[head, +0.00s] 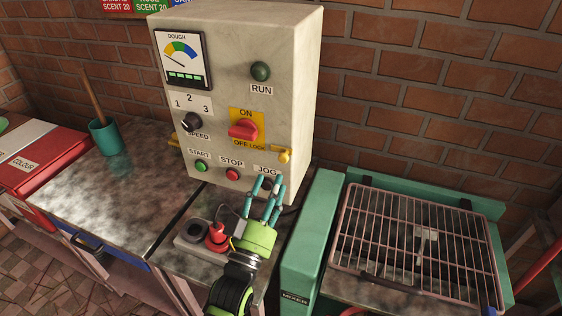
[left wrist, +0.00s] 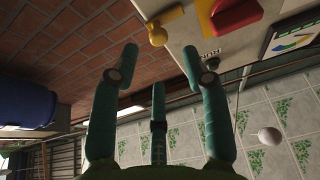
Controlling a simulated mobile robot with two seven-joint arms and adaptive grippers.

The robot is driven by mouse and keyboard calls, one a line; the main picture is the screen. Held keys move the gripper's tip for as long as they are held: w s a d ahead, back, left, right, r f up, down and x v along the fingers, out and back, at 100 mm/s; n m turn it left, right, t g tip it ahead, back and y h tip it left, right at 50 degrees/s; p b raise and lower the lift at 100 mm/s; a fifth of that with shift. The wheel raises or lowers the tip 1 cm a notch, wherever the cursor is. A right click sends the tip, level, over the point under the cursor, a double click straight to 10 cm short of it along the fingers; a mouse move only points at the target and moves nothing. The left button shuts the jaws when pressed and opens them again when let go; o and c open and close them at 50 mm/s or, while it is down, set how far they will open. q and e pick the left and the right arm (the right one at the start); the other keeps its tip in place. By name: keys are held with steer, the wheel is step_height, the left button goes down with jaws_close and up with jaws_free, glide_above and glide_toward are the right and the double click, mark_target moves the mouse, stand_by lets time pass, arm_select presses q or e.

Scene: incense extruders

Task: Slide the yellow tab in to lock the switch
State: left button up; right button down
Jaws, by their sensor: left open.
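The red switch (head: 243,129) is a knob on a yellow plate marked ON and OFF LOCK, on the front of the beige control box (head: 290,70). The yellow tab (head: 283,156) sticks out at the plate's lower right; its knob end also shows in the left wrist view (left wrist: 158,34), with the red switch (left wrist: 234,16) beside it. My left gripper (head: 268,188), green with teal fingers, is open and empty below the tab, its fingertips overlapping the JOG button in the picture. In the left wrist view, the tab lies beyond the spread fingers (left wrist: 158,66), apart from them. My right gripper is out of view.
A grey socket block (head: 199,243) with a red plug (head: 217,236) sits on the counter beside my left gripper. A green-framed mixer (head: 310,230) with a wire grille (head: 390,235) stands at right. A teal cup (head: 105,137) stands at left.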

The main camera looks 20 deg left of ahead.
mark_target(282, 160)
arm_select(q)
steer(key=p+x, duration=0.2)
steer(key=x, duration=0.3)
steer(key=shift+w+r, duration=0.25)
steer(key=shift+w, duration=0.45)
